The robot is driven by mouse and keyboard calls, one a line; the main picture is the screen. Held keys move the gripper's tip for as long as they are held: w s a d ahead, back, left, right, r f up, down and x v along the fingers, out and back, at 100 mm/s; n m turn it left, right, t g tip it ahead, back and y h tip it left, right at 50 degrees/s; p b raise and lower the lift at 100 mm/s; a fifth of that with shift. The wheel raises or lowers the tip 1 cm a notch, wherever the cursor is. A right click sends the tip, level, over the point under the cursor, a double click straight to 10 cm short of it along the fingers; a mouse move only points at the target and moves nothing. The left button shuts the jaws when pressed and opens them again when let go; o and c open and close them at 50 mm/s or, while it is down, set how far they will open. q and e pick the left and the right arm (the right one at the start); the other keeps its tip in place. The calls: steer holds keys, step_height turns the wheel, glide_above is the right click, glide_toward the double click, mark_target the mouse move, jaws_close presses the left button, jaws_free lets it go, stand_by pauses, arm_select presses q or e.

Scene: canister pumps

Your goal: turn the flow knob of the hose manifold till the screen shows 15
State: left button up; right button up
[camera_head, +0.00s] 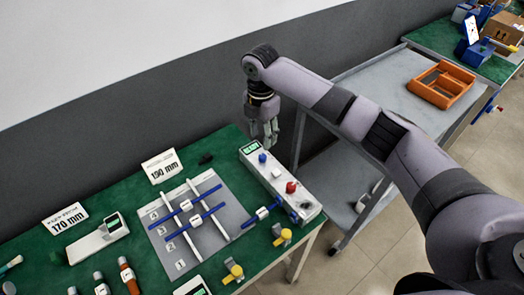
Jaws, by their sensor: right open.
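A long pale box (278,181) stands at the right end of the green table, and I take it for the hose manifold. It has a lit green screen (249,147) at its far end, with dark text too small to read surely. A blue knob (262,158), a pale part and a red knob (291,187) sit along its top. I cannot tell which knob sets the flow. My right gripper (263,138) points down, open and empty, over the far end near the screen and blue knob. Contact cannot be told. My left gripper is not in view.
A grey board (235,211) with blue rods and pale rails lies left of the box. Yellow-topped parts (282,236) stand in front. Signs (161,166) and a small device (98,239) are further left. A grey cart (384,82) with an orange crate (441,84) stands to the right.

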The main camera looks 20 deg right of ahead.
mark_target(262, 155)
step_height(262, 155, down, 5)
steer(key=shift+s+f+p, duration=0.1)
steer(key=shift+f+p, duration=0.1)
steer(key=shift+p, duration=0.1)
step_height(262, 155, down, 3)
steer(key=shift+r, duration=0.1)
steer(key=shift+f, duration=0.25)
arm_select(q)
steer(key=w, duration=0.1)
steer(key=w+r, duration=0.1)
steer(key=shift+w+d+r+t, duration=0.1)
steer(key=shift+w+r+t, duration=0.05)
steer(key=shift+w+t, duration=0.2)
arm_select(e)
steer(key=shift+c, duration=0.5)
steer(key=c, duration=0.5)
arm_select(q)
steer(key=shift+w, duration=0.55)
arm_select(e)
jaws_close()
